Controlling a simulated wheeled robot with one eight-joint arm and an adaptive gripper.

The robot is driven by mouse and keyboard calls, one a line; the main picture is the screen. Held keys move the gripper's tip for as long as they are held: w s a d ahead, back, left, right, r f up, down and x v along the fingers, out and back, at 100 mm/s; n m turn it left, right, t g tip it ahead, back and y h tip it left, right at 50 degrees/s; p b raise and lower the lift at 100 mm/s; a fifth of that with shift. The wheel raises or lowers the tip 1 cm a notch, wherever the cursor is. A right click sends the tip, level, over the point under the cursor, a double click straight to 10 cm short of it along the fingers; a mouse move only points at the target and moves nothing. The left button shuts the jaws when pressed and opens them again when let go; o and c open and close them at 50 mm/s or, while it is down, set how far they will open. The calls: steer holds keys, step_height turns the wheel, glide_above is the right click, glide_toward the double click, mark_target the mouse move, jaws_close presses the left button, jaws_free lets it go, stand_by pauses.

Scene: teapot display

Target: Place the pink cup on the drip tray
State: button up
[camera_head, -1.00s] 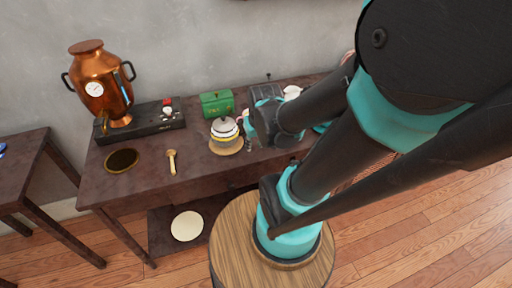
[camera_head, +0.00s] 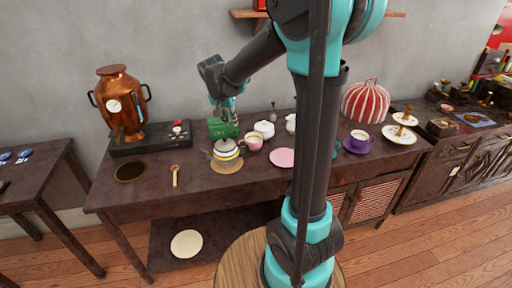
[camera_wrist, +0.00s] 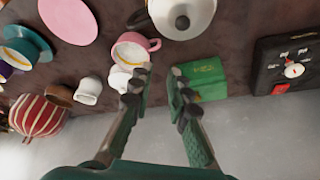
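My gripper (camera_head: 228,112) is above the green tin at the back of the table. In the wrist view my gripper (camera_wrist: 160,73) has its two fingers spread with nothing between them. A dark round plate with a brass rim (camera_head: 130,172), on the table's left in front of the urn, may be the drip tray; it is outside the wrist view.
The green tin (camera_head: 222,128), white teapot (camera_head: 225,150) and white pot (camera_head: 264,129) crowd the cup. A pink saucer (camera_head: 283,158) and purple cup (camera_head: 359,138) lie right. The copper urn (camera_head: 120,100) and black box stand left.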

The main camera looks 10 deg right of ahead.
steer(key=x, duration=1.7)
steer(key=shift+d+f, duration=0.1)
steer(key=shift+d, duration=0.05)
steer(key=shift+c, duration=0.6)
jaws_close()
